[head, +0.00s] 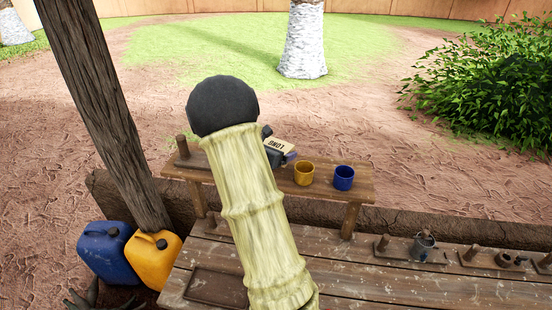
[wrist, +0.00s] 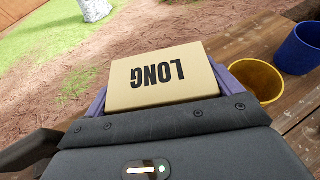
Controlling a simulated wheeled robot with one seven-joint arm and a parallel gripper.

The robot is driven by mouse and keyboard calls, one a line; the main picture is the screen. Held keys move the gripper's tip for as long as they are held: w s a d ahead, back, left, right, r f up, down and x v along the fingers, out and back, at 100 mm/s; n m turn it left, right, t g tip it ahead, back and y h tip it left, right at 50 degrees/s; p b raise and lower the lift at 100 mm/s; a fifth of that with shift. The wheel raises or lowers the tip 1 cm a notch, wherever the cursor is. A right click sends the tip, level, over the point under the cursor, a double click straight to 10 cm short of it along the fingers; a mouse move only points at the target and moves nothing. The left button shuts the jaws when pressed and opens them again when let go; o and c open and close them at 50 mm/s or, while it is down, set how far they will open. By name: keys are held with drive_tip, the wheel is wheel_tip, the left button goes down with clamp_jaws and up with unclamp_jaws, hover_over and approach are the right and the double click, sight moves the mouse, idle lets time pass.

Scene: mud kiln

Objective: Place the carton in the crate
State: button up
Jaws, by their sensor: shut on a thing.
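The carton (wrist: 160,78) is a tan box with the dark word LONG, upside down in the wrist view. My gripper (wrist: 162,92) is shut on it, with a purple finger along each side. In the head view the carton (head: 278,145) and my gripper (head: 289,155) show just right of my pale arm, over the small wooden bench (head: 325,186). My arm hides part of the bench and the gripper. I cannot make out a crate in either view.
A yellow mug (head: 304,174) and a blue mug (head: 344,178) stand on the bench, right of the carton. A wooden post (head: 105,110) stands left, near blue (head: 105,250) and yellow (head: 155,260) jerrycans. A shallow dark tray (head: 216,289) lies on the near table (head: 400,290).

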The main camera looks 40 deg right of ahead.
drive_tip(key=shift+f+p, duration=0.75)
drive_tip(key=shift+f, duration=1.3)
drive_tip(key=shift+f, duration=0.15)
drive_tip(key=o, duration=0.9)
